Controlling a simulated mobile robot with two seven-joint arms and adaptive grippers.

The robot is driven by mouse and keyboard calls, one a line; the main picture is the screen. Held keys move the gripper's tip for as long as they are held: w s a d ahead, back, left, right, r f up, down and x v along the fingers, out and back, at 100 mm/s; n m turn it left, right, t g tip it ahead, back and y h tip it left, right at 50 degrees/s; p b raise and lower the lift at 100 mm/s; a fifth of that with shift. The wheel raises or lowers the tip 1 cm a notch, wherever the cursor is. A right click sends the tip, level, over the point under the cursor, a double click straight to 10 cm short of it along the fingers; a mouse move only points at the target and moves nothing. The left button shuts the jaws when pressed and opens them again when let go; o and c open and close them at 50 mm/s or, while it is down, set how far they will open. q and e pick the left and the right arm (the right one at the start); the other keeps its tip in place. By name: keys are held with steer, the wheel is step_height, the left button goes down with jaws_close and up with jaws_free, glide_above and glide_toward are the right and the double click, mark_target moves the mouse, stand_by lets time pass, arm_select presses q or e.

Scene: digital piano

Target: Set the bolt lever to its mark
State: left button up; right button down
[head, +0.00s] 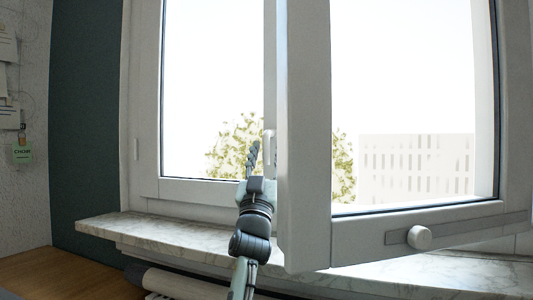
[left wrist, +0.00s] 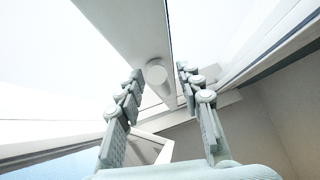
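A white lever (left wrist: 157,76) with a round hub sits on a pale frame member in the left wrist view. Its arm runs down and slightly right from the hub. In the head view a small white lever (head: 268,145) shows at the middle of the window, partly hidden by the open sash edge. My left gripper (head: 253,152) is just left of it. In the left wrist view my left gripper (left wrist: 159,74) is open, with one finger on each side of the lever and gaps visible. I cannot make out a mark. My right gripper is not in view.
The right window sash (head: 306,130) stands open toward me, close to the right of my left arm. A round white knob (head: 419,237) sits on a grey strip on its bottom rail. A marble sill (head: 165,232) runs below. A dark green wall (head: 85,130) is at left.

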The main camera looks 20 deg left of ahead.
mark_target(266, 157)
arm_select(q)
steer(key=v, duration=0.5)
steer(key=shift+f, duration=0.15)
steer(key=s+d, duration=0.2)
steer(key=s, duration=0.9)
steer(key=shift+s, duration=0.4)
